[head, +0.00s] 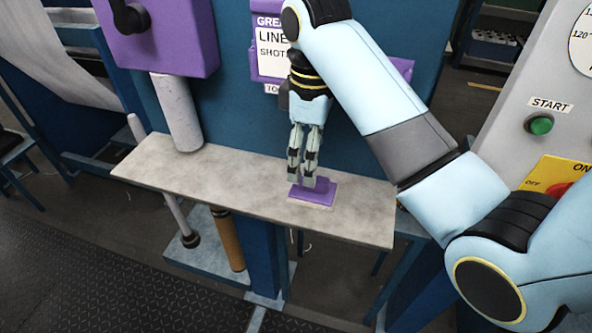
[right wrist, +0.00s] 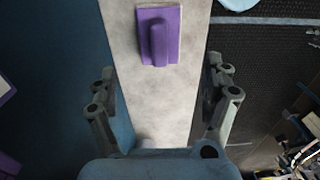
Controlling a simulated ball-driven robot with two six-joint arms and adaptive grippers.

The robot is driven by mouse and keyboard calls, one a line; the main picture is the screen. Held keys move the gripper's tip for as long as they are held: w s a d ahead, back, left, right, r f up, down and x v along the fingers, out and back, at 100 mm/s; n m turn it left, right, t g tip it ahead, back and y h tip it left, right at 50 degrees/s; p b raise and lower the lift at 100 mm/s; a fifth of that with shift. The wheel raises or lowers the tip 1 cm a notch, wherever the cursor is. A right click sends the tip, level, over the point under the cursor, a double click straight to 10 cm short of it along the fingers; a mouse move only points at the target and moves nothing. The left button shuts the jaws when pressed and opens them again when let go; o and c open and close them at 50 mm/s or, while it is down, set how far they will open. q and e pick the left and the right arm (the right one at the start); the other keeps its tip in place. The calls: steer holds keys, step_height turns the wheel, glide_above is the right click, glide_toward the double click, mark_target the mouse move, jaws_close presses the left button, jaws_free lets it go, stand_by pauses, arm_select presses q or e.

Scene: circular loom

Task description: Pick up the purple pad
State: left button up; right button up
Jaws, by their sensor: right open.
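The purple pad (head: 315,194) lies flat on the grey shelf (head: 240,188), right of its middle. It has a raised purple ridge along its top, seen clearly in the right wrist view (right wrist: 174,37). My right gripper (head: 302,180) points down over the pad in the head view, its fingertips partly in front of it. In the right wrist view the fingers (right wrist: 162,82) are wide apart and empty, with the pad beyond them near the top of the picture. I cannot tell the exact height of the fingertips above the pad. My left gripper is not in view.
A blue panel (head: 235,90) stands behind the shelf, with a purple sign holder (head: 268,40) on it. A purple box (head: 165,35) and a grey cylinder (head: 178,110) are at the shelf's left end. A control panel with a green button (head: 540,125) is at right.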

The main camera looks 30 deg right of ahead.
mark_target(323, 197)
steer(key=shift+s+f+b, duration=0.2)
steer(key=shift+f, duration=0.3)
steer(key=shift+s+f+b, duration=0.2)
steer(key=shift+f, duration=0.3)
steer(key=shift+s+d+f+p, duration=0.1)
steer(key=shift+d+f+p, duration=0.15)
steer(key=shift+f+p, duration=0.5)
steer(key=f, duration=0.3)
steer(key=shift+w, duration=0.2)
steer(key=shift+f, duration=0.25)
steer(key=c, duration=1)
steer(key=shift+c, duration=1.2)
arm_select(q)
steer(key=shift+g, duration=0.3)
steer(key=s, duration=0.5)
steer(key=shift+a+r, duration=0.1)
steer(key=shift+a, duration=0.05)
arm_select(e)
steer(key=shift+c, duration=0.3)
